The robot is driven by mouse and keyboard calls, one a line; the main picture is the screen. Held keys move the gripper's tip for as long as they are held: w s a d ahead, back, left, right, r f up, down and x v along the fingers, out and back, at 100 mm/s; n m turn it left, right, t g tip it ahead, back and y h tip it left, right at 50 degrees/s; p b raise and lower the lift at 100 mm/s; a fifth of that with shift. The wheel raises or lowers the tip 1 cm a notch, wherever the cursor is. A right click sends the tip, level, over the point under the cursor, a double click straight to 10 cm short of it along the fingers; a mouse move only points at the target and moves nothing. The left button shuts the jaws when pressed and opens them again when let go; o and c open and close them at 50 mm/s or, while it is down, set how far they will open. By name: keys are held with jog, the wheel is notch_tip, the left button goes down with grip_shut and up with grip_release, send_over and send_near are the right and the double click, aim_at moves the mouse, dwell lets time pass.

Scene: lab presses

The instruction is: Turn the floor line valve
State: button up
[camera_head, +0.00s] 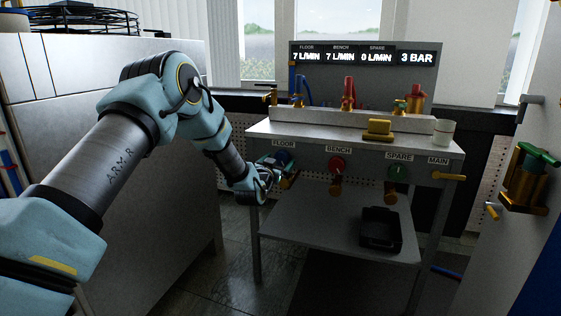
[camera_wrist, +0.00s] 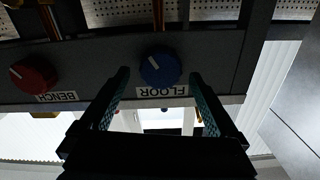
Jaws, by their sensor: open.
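The floor line valve is a round blue knob (camera_head: 284,156) under the FLOOR label on the front panel of the bench (camera_head: 360,150). In the wrist view the blue knob (camera_wrist: 160,68) shows upside down, with a white pointer mark and the FLOOR label beside it. My gripper (camera_head: 282,177) is at the left end of the panel, close to the knob. In the wrist view its two fingers (camera_wrist: 158,82) are apart, on either side of the knob's line, with nothing between them. Whether they reach the knob's depth I cannot tell. The display reads FLOOR 7 L/MIN.
A black tray (camera_head: 380,229) stands on the lower shelf.

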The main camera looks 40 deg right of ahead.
jog(key=shift+x, duration=0.95)
jog(key=c, duration=1.4)
